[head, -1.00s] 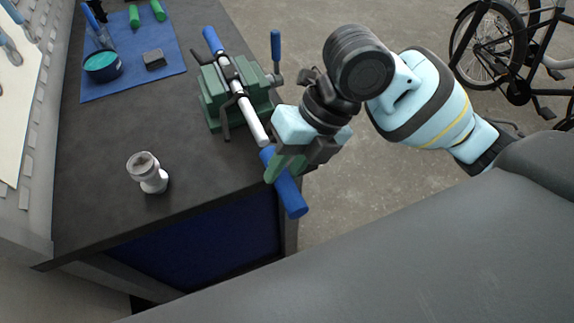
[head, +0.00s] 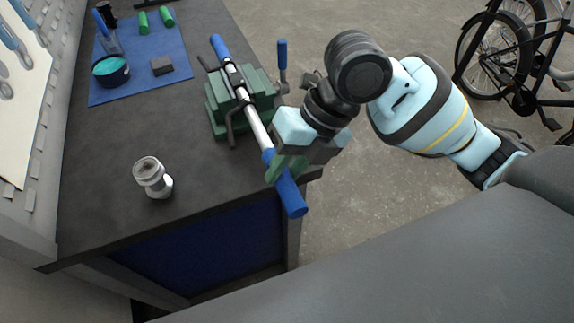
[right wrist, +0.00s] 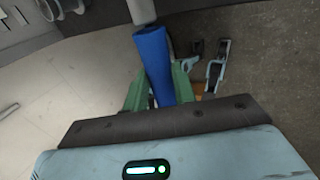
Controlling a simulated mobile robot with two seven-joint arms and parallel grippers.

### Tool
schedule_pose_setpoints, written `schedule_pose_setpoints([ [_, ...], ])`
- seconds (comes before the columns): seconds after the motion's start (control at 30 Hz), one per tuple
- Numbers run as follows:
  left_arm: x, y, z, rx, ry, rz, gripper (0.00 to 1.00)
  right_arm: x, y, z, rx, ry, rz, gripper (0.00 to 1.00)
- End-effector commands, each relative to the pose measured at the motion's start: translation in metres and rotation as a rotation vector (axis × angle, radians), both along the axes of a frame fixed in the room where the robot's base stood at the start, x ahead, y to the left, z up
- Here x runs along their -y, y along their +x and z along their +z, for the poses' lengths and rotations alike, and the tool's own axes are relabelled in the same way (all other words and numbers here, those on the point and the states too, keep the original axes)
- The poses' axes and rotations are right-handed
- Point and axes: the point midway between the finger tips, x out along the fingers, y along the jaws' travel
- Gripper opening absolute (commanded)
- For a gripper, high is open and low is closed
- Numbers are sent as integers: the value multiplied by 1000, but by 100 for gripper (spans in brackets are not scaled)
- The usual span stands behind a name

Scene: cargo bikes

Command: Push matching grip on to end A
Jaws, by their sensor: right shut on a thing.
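A pale handlebar (head: 255,125) is clamped in a green vise (head: 217,110) at the bench edge. Its far end carries a blue grip (head: 219,47). My right gripper (head: 284,172) is shut on a second blue grip (head: 292,197), whose colour matches the first. The held grip's upper mouth is at the bar's near end, roughly in line with it. In the right wrist view, the held grip (right wrist: 152,55) lies between my green fingers (right wrist: 159,88) and meets the bar end (right wrist: 142,10). I cannot tell how far it overlaps. My left gripper is out of view.
A blue mat (head: 185,62) holds two green grips (head: 143,22), a teal-filled tin (head: 110,75) and a dark block (head: 162,66). A metallic cup-like item (head: 152,178) stands on the bench's near part. A bicycle (head: 510,70) stands at the upper right; open floor lies between.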

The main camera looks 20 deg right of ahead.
Motion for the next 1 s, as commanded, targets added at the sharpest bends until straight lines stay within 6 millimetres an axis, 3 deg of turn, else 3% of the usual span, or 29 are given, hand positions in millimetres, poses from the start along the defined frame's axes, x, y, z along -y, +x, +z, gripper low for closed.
schedule_pose_setpoints([
  [1.0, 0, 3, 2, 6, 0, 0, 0, 0, 17, 0, 0, 0, 0, 0],
])
